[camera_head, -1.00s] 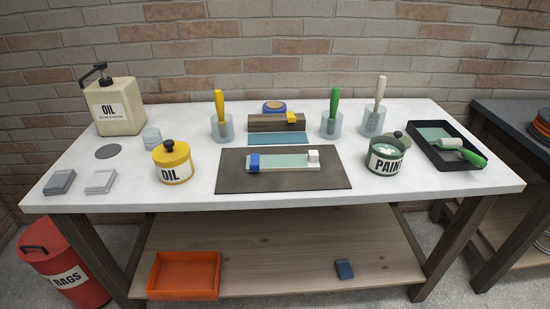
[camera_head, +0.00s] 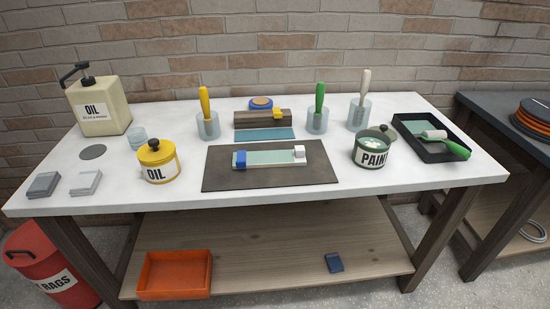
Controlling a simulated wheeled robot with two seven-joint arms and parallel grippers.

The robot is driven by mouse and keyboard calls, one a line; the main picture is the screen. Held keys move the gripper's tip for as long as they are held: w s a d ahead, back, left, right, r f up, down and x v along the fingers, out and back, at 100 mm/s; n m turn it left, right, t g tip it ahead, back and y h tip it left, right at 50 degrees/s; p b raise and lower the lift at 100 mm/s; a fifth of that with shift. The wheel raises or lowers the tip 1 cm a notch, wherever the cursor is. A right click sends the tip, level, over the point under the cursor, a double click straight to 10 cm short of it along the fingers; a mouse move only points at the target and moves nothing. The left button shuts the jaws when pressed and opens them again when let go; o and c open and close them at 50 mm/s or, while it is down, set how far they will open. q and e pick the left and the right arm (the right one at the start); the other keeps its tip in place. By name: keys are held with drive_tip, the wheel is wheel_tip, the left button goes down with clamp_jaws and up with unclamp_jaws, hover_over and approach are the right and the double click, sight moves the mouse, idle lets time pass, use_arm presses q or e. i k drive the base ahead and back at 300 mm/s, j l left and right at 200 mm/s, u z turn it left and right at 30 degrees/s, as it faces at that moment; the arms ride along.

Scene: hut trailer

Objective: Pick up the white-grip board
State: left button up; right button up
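A flat pale-green board (camera_head: 268,158) with a white edge lies on a dark mat (camera_head: 230,182) in the middle of the white table. Neither of my grippers shows in the head view.
Yellow oil tin (camera_head: 158,162) and green paint tin (camera_head: 373,147) flank the mat. Cups with yellow-, green- and white-handled tools (camera_head: 363,89) stand behind. A roller tray (camera_head: 410,124) is at right, an oil dispenser (camera_head: 99,106) at left. The table's front edge is mostly clear.

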sight(278, 159)
drive_tip(key=i+l+u, duration=0.2)
drive_tip(key=i, duration=0.75)
drive_tip(key=j, duration=0.1)
